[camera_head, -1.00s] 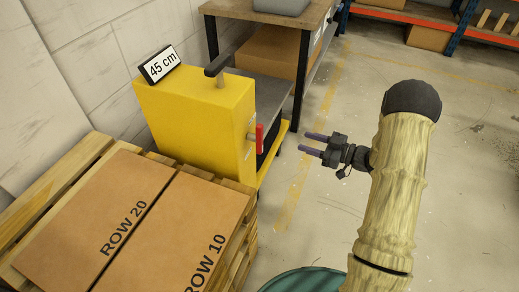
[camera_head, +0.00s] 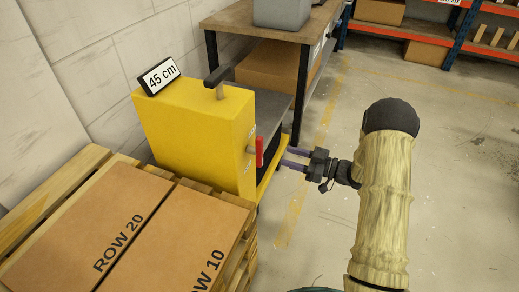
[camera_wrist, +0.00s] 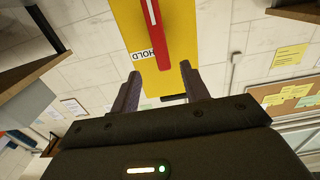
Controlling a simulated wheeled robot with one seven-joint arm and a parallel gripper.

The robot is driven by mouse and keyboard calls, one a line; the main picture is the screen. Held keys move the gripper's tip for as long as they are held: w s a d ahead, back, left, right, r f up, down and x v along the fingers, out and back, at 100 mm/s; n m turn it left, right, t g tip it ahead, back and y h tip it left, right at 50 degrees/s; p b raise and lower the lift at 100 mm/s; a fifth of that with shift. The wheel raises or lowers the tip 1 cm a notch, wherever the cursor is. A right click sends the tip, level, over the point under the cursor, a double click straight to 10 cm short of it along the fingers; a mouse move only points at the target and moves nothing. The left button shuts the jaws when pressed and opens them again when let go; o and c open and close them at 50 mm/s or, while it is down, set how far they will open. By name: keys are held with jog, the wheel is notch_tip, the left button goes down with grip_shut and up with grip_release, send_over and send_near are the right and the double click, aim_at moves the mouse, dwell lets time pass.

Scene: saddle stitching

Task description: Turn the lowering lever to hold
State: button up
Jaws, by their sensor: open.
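The red lowering lever (camera_head: 259,151) is on the right face of the yellow lift unit (camera_head: 193,125). It stands roughly upright in the head view. In the wrist view the red lever (camera_wrist: 151,42) runs along the yellow face, beside a white label reading HOLD (camera_wrist: 142,55). My gripper (camera_head: 293,159) is open and empty, just right of the lever, with its fingers pointing at it. In the wrist view the two fingers (camera_wrist: 162,82) are spread either side of the lever's line, with the lever end a little beyond the tips. I see no contact.
A 45 cm sign (camera_head: 160,75) and a black-topped handle (camera_head: 218,78) are on top of the unit. Boxes marked ROW 20 and ROW 10 (camera_head: 175,232) lie on a pallet at the lower left. A workbench (camera_head: 265,32) stands behind. The floor to the right is clear.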

aim_at(259, 148)
jog(key=b+x, duration=0.1)
jog(key=x, duration=1)
jog(key=shift+a+b, duration=0.3)
jog(key=c, duration=1)
